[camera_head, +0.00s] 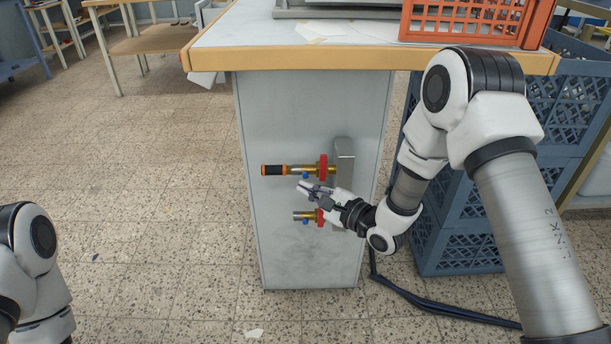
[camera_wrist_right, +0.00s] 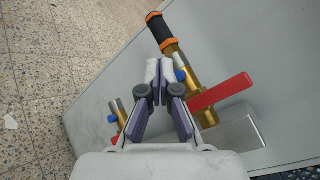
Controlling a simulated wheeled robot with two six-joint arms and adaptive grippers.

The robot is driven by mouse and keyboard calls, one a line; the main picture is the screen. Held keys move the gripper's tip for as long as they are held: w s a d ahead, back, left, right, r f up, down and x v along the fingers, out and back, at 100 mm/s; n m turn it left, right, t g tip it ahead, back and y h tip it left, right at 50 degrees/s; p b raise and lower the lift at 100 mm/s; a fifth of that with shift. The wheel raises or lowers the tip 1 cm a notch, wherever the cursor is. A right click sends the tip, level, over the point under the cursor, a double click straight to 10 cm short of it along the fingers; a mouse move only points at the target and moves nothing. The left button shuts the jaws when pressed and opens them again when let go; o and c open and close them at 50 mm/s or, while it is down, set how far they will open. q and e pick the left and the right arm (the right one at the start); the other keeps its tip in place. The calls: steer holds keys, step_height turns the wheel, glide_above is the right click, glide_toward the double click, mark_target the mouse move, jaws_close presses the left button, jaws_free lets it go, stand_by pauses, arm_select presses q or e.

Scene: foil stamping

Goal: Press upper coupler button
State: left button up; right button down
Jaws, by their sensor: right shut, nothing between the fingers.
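The upper coupler (camera_head: 309,169) is a brass fitting with a black and orange end, a red lever and a small blue button (camera_head: 305,176) on its underside. In the right wrist view the upper coupler's blue button (camera_wrist_right: 180,75) shows just right of my fingertips. My right gripper (camera_head: 302,187) is shut and empty, just below the upper coupler; its fingertips (camera_wrist_right: 160,68) are close to the button, but I cannot tell if they touch. The lower coupler (camera_head: 302,215) with its own blue button (camera_head: 305,222) is below the gripper. My left gripper is out of view.
Both couplers sit on the grey side panel (camera_head: 300,110) under a wood-edged worktop (camera_head: 290,58). A metal bracket (camera_head: 345,151) stands beside them. Blue crates (camera_head: 470,225) are at the right. An orange crate (camera_head: 470,35) is on the worktop.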

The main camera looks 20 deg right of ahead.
steer(key=s, duration=0.2)
steer(key=s+a, duration=0.1)
steer(key=s, duration=0.1)
steer(key=shift+a+p, duration=0.1)
steer(key=shift+p, duration=0.2)
